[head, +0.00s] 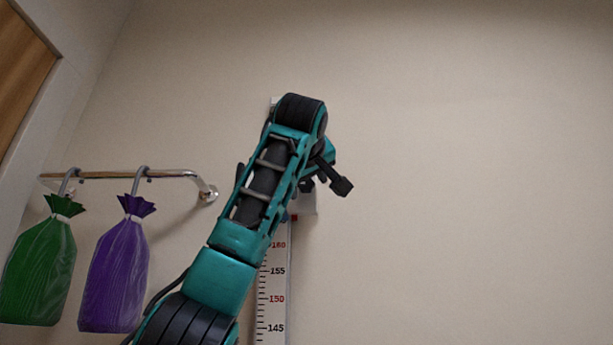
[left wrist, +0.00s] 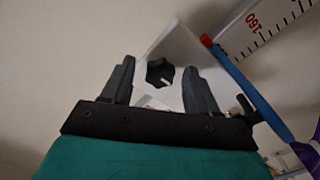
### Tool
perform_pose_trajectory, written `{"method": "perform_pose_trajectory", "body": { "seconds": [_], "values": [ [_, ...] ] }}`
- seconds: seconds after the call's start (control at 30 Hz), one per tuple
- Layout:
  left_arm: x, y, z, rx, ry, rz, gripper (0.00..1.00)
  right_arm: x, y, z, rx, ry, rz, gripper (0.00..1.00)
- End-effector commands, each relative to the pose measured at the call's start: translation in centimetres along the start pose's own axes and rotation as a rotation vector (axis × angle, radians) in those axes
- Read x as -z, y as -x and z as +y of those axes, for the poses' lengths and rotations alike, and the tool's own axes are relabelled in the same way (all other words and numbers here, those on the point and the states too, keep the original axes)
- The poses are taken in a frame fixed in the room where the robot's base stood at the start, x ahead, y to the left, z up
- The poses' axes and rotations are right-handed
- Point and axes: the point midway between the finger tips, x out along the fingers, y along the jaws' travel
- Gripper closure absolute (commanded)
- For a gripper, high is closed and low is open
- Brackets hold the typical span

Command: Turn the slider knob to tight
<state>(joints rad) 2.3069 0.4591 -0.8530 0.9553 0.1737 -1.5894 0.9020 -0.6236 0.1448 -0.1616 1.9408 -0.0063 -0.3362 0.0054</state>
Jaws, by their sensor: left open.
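The white slider (left wrist: 178,45) fills the middle of the left wrist view, and a little of it shows in the head view (head: 307,206) behind my arm. A dark, faceted knob (left wrist: 160,73) is on its face. My left gripper (left wrist: 157,67) is open, with one finger on each side of the knob in the picture. I cannot tell whether the fingers touch it. No marking for tight is readable. My right gripper is not in view.
A height scale (head: 273,300) runs up the wall below the slider. A blue bar with a red end (left wrist: 240,82) lies close to the right finger. A metal rail (head: 110,175) at left holds a green bag (head: 38,270) and a purple bag (head: 113,275). The wall at right is bare.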

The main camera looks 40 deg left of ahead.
Motion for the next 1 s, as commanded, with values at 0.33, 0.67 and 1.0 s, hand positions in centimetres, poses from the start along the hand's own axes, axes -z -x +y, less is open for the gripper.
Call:
{"method": "perform_pose_trajectory", "body": {
  "seconds": [0.33,0.67,1.0],
  "values": [
    [-0.04,-0.79,-0.06,0.001,0.0,0.0,0.41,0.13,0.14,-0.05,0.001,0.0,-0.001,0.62],
    [-0.04,-0.75,-0.04,0.001,0.0,0.0,0.68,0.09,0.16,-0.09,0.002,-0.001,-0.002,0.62],
    [-0.03,-0.73,-0.03,0.0,0.0,0.0,0.97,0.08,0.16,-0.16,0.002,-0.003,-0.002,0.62]
  ]
}}
